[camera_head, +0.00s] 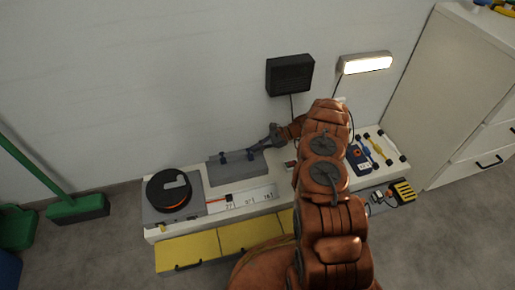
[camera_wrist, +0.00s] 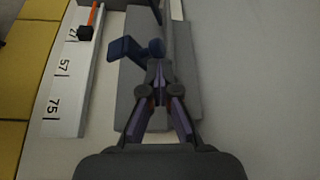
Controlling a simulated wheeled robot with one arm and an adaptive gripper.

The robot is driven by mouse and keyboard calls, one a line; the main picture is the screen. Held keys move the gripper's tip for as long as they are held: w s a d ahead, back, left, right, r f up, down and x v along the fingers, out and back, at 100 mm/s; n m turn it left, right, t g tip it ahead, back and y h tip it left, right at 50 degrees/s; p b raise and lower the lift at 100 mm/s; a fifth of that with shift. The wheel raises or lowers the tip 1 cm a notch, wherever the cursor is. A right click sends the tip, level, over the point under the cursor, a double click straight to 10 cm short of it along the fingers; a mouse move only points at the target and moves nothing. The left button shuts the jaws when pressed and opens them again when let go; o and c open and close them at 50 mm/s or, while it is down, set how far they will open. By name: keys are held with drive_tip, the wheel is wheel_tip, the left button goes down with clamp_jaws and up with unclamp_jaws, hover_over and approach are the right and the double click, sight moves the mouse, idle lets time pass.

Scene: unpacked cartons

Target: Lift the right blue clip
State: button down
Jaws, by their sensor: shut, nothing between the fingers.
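Two blue clips sit on a grey block (camera_head: 236,168) on the bench: the left clip (camera_head: 222,158) and the right clip (camera_head: 250,154). My gripper (camera_head: 259,146) reaches in from the right, close by the right clip. In the wrist view my gripper (camera_wrist: 159,68) has its fingertips together just below a blue clip (camera_wrist: 125,48), which appears to be the right one. Nothing shows held between the fingers. I cannot tell whether the fingertips touch the clip. The left clip is not clear in the wrist view.
A dark round device (camera_head: 170,190) stands at the bench's left end. A white ruled strip (camera_head: 245,198) lies in front of the grey block. Small tools (camera_head: 377,148) lie to the right. The wall (camera_head: 180,80) is close behind.

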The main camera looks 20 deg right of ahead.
drive_tip(key=shift+a+r, duration=0.15)
drive_tip(key=shift+r, duration=0.45)
drive_tip(key=w+d+r+b, duration=0.1)
drive_tip(key=d+r+b, duration=0.2)
drive_tip(key=d, duration=0.6)
drive_tip(key=shift+w+r, duration=0.2)
drive_tip(key=shift+r, duration=0.15)
drive_tip(key=shift+d, duration=0.1)
